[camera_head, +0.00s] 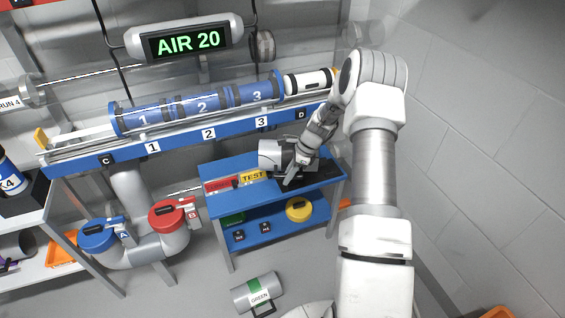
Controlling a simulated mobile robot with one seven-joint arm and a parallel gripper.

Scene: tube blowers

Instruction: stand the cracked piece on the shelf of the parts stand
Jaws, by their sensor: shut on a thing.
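My gripper (291,172) is over the right part of a blue two-level stand (220,204). It is shut on a grey cylindrical piece (271,154) with a dark end. The piece lies roughly sideways at the stand's top; I cannot tell whether it touches the surface. No crack can be made out at this size, and the gripper and wrist hide its right side. The stand's top carries a red label, a yellow TEST label (253,176) and a dark area at right. Its lower shelf (262,232) holds a yellow ring-like part (298,209) and small dark blocks.
A blue rail (180,142) with numbered tubes runs behind and above the stand. Pipes with a blue cap (97,236) and red cap (168,215) stand at left. A grey wall is at right.

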